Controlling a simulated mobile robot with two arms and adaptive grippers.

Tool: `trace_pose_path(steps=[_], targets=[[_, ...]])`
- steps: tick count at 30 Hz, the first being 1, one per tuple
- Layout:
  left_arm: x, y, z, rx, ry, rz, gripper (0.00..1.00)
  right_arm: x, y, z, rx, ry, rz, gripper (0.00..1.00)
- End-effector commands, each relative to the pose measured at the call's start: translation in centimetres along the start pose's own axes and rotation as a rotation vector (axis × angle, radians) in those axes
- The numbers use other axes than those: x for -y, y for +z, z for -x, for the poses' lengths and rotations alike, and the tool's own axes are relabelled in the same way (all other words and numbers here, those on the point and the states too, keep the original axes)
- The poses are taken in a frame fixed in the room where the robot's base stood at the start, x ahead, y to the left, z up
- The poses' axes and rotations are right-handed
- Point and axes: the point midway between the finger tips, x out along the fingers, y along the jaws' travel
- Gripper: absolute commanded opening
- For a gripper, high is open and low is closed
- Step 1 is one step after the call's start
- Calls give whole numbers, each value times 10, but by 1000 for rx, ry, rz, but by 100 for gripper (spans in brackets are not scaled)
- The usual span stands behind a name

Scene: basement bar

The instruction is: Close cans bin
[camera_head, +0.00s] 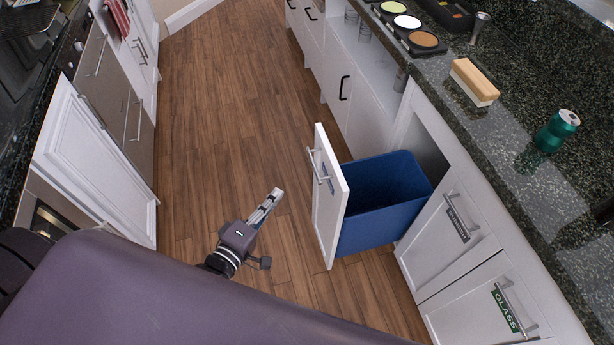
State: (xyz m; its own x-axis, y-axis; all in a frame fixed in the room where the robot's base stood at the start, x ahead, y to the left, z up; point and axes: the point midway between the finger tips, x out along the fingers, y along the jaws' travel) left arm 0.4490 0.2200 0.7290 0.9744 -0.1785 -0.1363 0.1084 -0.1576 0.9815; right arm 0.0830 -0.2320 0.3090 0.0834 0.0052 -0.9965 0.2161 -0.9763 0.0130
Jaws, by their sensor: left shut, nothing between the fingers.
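The cans bin is a blue bin (378,217) behind a white drawer front (331,200) that stands pulled out from the right-hand cabinets. Its metal bar handle (318,165) faces left, toward the aisle. The inside of the bin is dark, and I cannot tell what is in it. My left gripper (276,193) is shut and empty over the wood floor, left of the drawer front and apart from it. My right gripper is not in view.
A green can (557,130) and a wooden-backed brush (474,82) are on the dark counter (500,130). A cabinet front labelled GLASS (490,295) is closed at the lower right. White cabinets (95,165) line the left. The wood floor (225,100) between is clear.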

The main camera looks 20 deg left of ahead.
Motion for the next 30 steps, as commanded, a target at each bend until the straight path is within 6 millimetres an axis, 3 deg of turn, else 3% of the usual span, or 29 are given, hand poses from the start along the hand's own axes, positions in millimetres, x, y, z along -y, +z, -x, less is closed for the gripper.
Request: trace_pose_path(steps=[4,12,19,30], targets=[[-2,0,-33,-1,4,0,0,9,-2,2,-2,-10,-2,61],[-1,5,-85,1,0,2,0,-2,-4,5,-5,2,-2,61],[0,25,-103,0,-2,-1,0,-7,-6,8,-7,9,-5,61],[1,29,-106,1,-1,-3,0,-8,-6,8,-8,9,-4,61]])
